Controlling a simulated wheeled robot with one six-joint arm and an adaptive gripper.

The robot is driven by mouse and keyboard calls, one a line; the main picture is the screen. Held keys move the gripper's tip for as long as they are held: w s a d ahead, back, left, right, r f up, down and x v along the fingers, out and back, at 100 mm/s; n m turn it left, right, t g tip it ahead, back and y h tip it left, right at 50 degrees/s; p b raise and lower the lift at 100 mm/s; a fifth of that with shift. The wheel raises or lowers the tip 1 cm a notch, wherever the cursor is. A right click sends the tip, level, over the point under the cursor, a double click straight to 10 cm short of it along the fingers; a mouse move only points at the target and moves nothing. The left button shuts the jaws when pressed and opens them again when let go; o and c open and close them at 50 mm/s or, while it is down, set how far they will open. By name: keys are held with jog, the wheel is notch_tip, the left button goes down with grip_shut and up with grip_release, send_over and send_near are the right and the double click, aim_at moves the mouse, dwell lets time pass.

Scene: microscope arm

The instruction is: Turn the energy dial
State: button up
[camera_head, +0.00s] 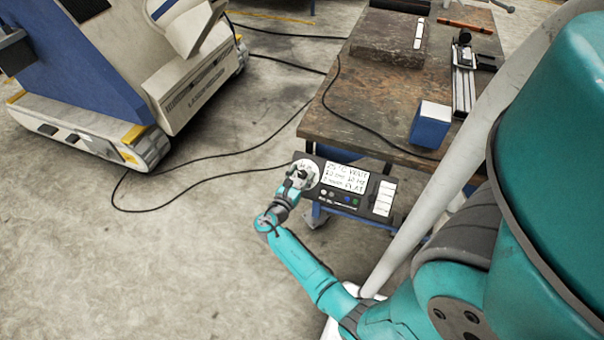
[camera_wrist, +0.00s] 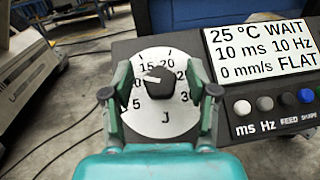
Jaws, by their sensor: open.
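The energy dial is a black knob (camera_wrist: 160,84) on a round white scale plate (camera_wrist: 150,119) marked with numbers and a "J". A light pointer mark on the knob points to the left, a little upward, below the 15. My gripper (camera_wrist: 161,100) is open, with one finger on each side of the knob and gaps between fingers and knob. In the head view my gripper (camera_head: 292,187) is at the left end of the dark control panel (camera_head: 327,196), over the dial plate (camera_head: 310,169). The dial's knob is partly hidden there.
A display (camera_wrist: 261,52) reads "25 °C WAIT, 10 ms 10 Hz, 0 mm/s FLAT". Several buttons (camera_wrist: 264,103) sit below it. The panel is at the front of a worktable (camera_head: 350,115) carrying a blue and white box (camera_head: 430,125). Cables (camera_head: 200,153) cross the floor.

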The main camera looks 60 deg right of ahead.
jog(key=shift+d, duration=0.2)
grip_shut()
jog(key=shift+m, duration=0.3)
jog(key=m+g+y, duration=0.1)
jog(key=m+g, duration=0.3)
jog(key=shift+r, duration=0.1)
jog(key=m+g+y, duration=0.2)
jog(key=m, duration=0.1)
jog(key=m+g+y, duration=0.2)
jog(key=m, duration=0.1)
jog(key=shift+s+m+g, duration=0.1)
jog(key=shift+m+g, duration=0.3)
